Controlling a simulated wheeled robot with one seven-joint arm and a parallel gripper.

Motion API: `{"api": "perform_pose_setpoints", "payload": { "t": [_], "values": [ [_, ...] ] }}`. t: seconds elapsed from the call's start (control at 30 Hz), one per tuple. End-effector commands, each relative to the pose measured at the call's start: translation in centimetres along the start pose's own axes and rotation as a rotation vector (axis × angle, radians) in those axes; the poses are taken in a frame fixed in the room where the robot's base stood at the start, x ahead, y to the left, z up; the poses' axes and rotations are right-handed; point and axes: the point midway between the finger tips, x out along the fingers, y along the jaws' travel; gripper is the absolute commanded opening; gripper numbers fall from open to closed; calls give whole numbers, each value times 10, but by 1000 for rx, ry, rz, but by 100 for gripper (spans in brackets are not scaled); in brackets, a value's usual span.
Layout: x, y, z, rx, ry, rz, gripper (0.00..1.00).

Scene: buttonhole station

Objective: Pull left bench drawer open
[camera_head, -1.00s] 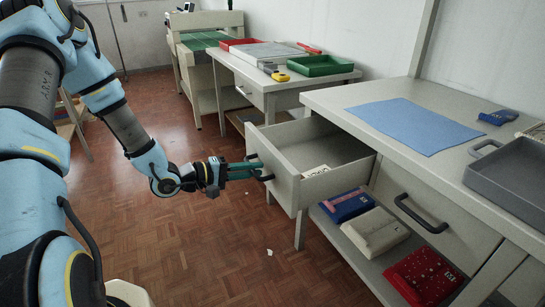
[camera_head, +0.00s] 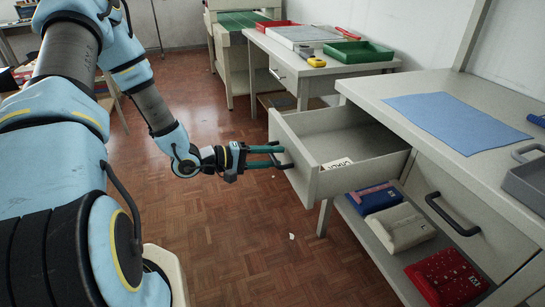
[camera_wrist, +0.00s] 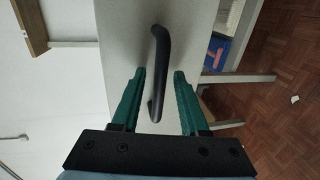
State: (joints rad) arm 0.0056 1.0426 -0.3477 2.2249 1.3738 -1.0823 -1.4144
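The left bench drawer (camera_head: 303,173) is pulled well out from under the bench top, and its inside shows, with a small white printed card (camera_head: 337,163) in it. Its dark bar handle (camera_wrist: 160,62) is on the drawer front; it also shows in the head view (camera_head: 287,159). My gripper (camera_head: 277,155) is at the handle, with its green fingers spread. In the wrist view the handle passes between the fingertips (camera_wrist: 159,74), with a visible gap on each side.
The bench top (camera_head: 395,86) carries a blue mat (camera_head: 455,122) and a grey tray (camera_head: 527,187). A shut right drawer (camera_head: 455,190) has its own handle. Blue, beige and red packs lie on the shelf below. The floor (camera_head: 240,240) left of the drawer is mostly open.

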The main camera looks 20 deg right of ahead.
Motion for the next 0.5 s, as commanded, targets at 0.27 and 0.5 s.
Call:
{"api": "perform_pose_setpoints", "payload": {
  "t": [0.27, 0.5],
  "values": [
    [-1, 0, 0, 0, 1, 0, 47],
    [-30, 0, -1, 1, 4, -1, 47]
  ]
}}
